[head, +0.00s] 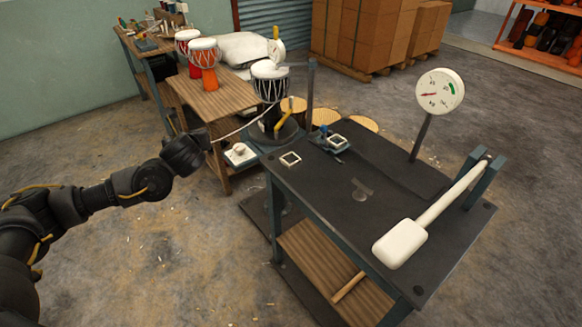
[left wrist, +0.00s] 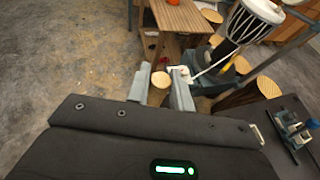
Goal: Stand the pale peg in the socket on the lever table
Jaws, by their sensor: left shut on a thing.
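The pale peg (left wrist: 159,80) shows its round end between the fingers of my left gripper (left wrist: 160,88) in the left wrist view. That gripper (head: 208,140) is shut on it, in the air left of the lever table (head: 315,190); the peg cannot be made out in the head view. The dark lever table carries a flat pale square frame (head: 290,159) near its left corner and a blue fixture with a pale square top (head: 337,142). I cannot tell which is the socket. The peg is apart from both. My right gripper is not in view.
A white mallet-like lever (head: 400,243) rests across the table's right side, between blue posts. A gauge (head: 440,92) stands behind. A striped drum (head: 270,82) stands beyond the table's far left corner; a thin pale cord (head: 245,124) runs from near it towards my left gripper.

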